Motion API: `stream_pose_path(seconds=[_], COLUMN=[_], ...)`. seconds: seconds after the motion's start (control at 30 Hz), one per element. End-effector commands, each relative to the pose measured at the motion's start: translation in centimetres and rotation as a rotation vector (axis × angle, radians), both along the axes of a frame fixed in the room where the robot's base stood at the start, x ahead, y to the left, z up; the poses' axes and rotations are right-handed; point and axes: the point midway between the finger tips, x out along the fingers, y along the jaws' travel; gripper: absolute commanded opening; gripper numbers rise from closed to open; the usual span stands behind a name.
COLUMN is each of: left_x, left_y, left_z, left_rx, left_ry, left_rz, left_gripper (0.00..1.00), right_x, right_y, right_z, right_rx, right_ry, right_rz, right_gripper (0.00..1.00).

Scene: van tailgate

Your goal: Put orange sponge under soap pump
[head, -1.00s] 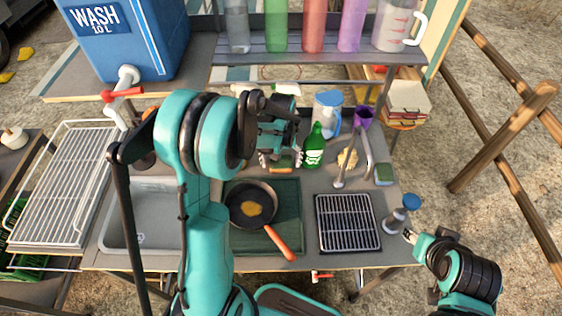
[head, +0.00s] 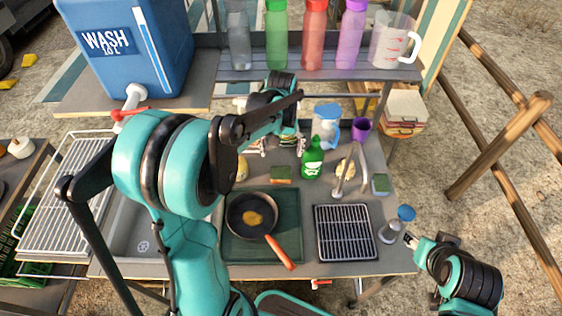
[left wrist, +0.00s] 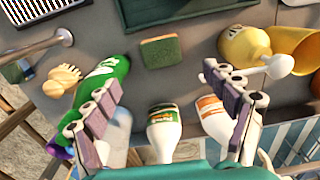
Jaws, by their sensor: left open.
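The orange sponge (head: 281,174), with a green top, lies on the worktop behind the frying pan. It also shows in the left wrist view (left wrist: 160,51), flat and apart from the fingers. My left gripper (head: 283,146) is open and empty behind the sponge, its fingers spread in the left wrist view (left wrist: 168,112). A yellow bottle with a white nozzle (left wrist: 245,46), possibly the soap pump, is in the left wrist view; my arm partly hides that area in the head view. My right gripper (head: 410,240) is beside a grey conical item (head: 390,232); its finger gap is unclear.
A green bottle (head: 313,158) stands right of the sponge. A frying pan (head: 240,222), a black rack (head: 346,240) and a tap (head: 350,178) are nearby. Another green sponge (head: 380,184) lies at right. White bottles (left wrist: 163,132) stand close to the left fingers.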

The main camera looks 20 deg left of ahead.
Motion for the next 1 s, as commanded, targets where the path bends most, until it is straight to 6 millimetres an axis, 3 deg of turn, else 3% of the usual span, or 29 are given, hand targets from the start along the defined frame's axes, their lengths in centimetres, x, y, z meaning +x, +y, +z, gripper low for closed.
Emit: stream_pose_path(seconds=[0.17,0.3,0.43,0.7,1.0], left_x=[-2.5,-6.2,-9.6,-14.8,-15.9], left_y=[-1.4,-3.2,-4.6,-6.5,-6.9], left_z=[2.8,5.5,6.9,6.8,6.4], left_rx=[0.014,0.038,0.065,0.121,0.139], left_ry=[-0.086,-0.217,-0.342,-0.547,-0.606], left_rz=[-0.065,-0.161,-0.251,-0.394,-0.432], left_gripper=[0.85,0.85,0.85,0.85,0.85], right_x=[0.0,0.0,0.0,0.0,0.0], right_y=[0.0,0.0,0.0,0.0,0.0], right_z=[0.0,0.0,0.0,0.0,0.0], right_rx=[0.0,0.0,0.0,0.0,0.0], right_ry=[0.0,0.0,0.0,0.0,0.0], right_rz=[0.0,0.0,0.0,0.0,0.0], right_gripper=[0.4,0.4,0.4,0.4,0.4])
